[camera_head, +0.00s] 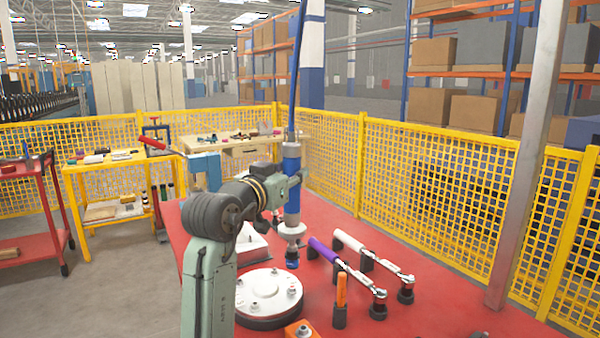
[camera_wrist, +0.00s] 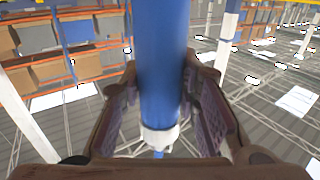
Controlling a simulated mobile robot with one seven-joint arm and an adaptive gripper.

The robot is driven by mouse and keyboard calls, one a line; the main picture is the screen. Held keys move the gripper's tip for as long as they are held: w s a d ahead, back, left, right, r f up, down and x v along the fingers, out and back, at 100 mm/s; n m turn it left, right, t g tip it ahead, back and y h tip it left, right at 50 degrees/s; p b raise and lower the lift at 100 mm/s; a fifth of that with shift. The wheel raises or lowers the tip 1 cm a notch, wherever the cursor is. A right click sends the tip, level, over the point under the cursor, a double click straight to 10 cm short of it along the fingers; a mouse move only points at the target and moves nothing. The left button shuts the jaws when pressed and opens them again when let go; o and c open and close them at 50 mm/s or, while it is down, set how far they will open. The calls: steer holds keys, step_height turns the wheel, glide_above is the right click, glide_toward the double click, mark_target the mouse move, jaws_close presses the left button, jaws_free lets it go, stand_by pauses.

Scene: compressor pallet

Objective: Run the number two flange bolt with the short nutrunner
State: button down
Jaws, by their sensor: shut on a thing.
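My gripper (camera_head: 297,180) is shut around the blue body of the nutrunner (camera_head: 291,215), which hangs upright over the red table. Its grey lower end and dark socket point down, behind and right of the round flange (camera_head: 262,312). The socket appears apart from the flange bolts, though its exact height is unclear. The flange is a pale disc with several bolt heads on top; I cannot tell which is number two. In the wrist view, both fingers press against the blue nutrunner (camera_wrist: 160,70); its socket is out of sight.
Purple-handled (camera_head: 326,252) and white-handled (camera_head: 352,243) wrenches rest on black stands right of the flange. An orange-handled tool (camera_head: 341,290) stands upright nearby, by an orange block (camera_head: 300,330). Yellow mesh fencing (camera_head: 440,185) runs behind the red table (camera_head: 450,312). The table's right side is mostly clear.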

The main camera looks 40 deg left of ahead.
mark_target(288, 211)
steer(key=shift+s, duration=0.1)
stand_by(0.3)
steer(key=shift+f+b, duration=1.85)
steer(key=shift+f, duration=0.45)
steer(key=shift+f+b, duration=1.05)
steer(key=shift+f, duration=0.85)
stand_by(1.2)
steer(key=shift+r, duration=0.15)
steer(key=shift+r+p, duration=1.9)
steer(key=shift+r, duration=0.7)
steer(key=shift+s+r, duration=0.1)
